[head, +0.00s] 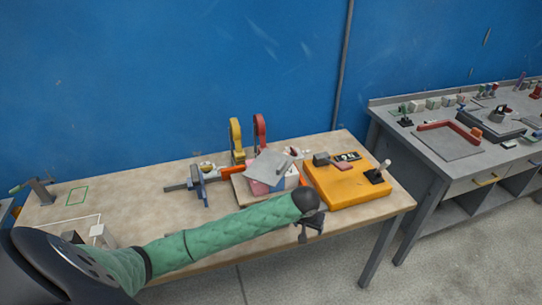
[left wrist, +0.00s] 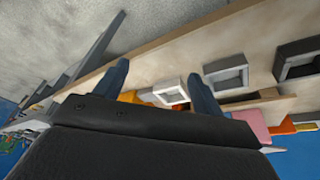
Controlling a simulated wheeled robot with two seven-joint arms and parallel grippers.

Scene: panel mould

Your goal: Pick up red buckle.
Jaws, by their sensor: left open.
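A red upright, arch-shaped piece (head: 260,131), which looks like the red buckle, stands near the back edge of the wooden table, right of a similar yellow piece (head: 236,140). Its lower part is hidden behind the blocks in front. My left gripper (head: 311,226) is at the front edge of the table, nearer to me than the red piece and well apart from it. In the left wrist view its two dark fingers (left wrist: 160,88) are spread, with no object visibly held. I cannot make out the red buckle for certain in that view. My right gripper is in neither view.
A pile with a grey plate (head: 267,167) and a pink block (left wrist: 250,122) lies in front of the red piece. An orange panel (head: 350,193) is to its right, a blue clamp-like tool (head: 199,185) to its left. A grey workbench (head: 455,165) stands at right.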

